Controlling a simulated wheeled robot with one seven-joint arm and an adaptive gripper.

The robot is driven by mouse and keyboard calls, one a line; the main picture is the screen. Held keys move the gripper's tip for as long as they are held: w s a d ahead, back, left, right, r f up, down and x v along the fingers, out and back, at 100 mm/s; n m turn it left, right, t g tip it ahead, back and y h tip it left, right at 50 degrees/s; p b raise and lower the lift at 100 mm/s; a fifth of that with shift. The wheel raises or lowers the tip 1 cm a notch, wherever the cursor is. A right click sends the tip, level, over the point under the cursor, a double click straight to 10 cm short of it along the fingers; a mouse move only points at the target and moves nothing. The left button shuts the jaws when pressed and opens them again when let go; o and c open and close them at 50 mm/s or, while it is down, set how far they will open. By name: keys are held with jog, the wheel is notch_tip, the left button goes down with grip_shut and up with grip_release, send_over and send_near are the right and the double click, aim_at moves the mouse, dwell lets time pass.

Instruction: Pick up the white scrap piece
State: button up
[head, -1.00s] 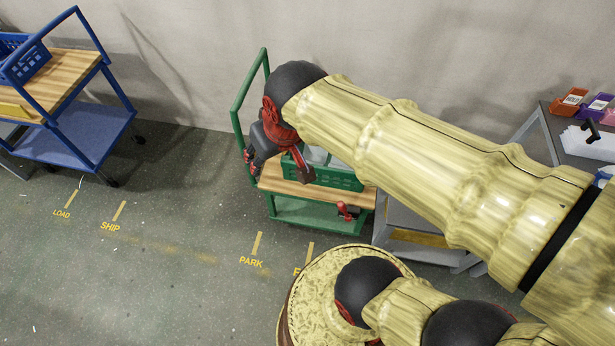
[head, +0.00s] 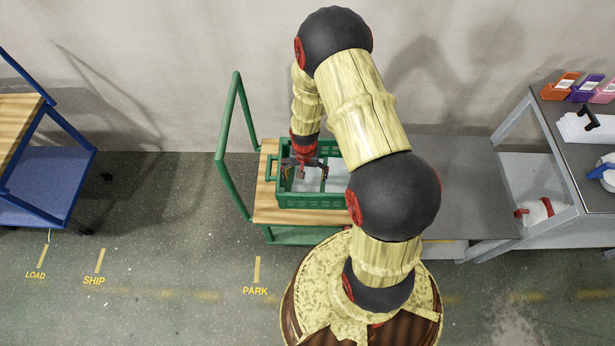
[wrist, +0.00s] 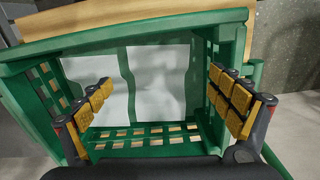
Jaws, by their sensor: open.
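White sheet pieces lie in a green crate (head: 312,202). In the wrist view a left white piece (wrist: 85,74) and a right white piece (wrist: 160,62) lie side by side with wavy edges. In the head view, white (head: 306,186) shows inside the crate, partly hidden by my gripper. My gripper (head: 311,172) points down at the crate. In the wrist view my gripper (wrist: 160,84) is open, its yellow-padded fingers apart over the crate, with nothing between them. Its height above the white pieces is unclear.
The crate stands on the wooden top (head: 264,205) of a green cart with a tall handle (head: 222,130) at left. A grey table (head: 460,185) is at right, beside a bench with coloured bins (head: 585,88). A blue cart (head: 45,185) stands far left. Floor between carts is clear.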

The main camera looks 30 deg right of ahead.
aim_at(306, 188)
jog(key=f, duration=0.3)
jog(key=shift+s+f+b, duration=0.1)
jog(key=shift+s+b, duration=0.15)
jog(key=shift+b, duration=0.15)
notch_tip(306, 188, down, 6)
jog(key=b, duration=0.2)
jog(key=shift+w+d+b, duration=0.1)
jog(key=shift+w+b, duration=0.05)
jog(key=shift+b, duration=0.25)
jog(key=shift+r, duration=0.2)
jog(key=shift+c, duration=1)
jog(key=c, duration=0.7)
